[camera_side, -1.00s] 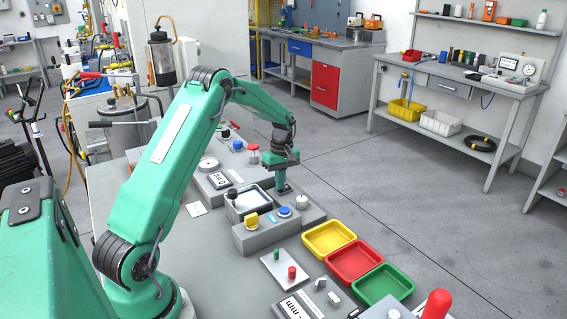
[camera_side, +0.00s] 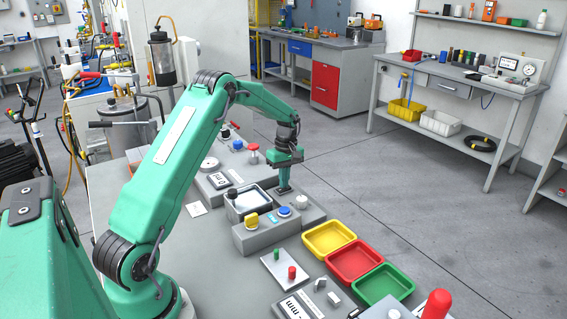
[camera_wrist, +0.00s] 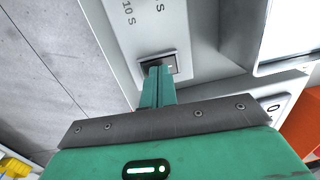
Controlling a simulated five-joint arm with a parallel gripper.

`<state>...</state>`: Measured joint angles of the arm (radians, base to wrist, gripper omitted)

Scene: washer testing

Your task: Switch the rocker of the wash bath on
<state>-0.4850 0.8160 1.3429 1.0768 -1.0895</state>
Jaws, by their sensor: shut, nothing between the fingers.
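The wash bath (camera_side: 232,213) is a grey open basin holding pale liquid, in the side view left of my gripper. My gripper (camera_side: 284,190) points down at the grey housing beside the bath's right side. In the wrist view my green fingers (camera_wrist: 158,72) are together and empty, with their tips at a dark rocker (camera_wrist: 172,63) in a framed recess. The fingers cover part of the rocker. I cannot tell whether they touch it or which way it is tilted. The bath's pale edge (camera_wrist: 268,40) shows at the upper right of the wrist view.
Yellow (camera_side: 329,238), red (camera_side: 354,262) and green (camera_side: 383,285) trays lie to the right. The floor beyond the bench edge is clear.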

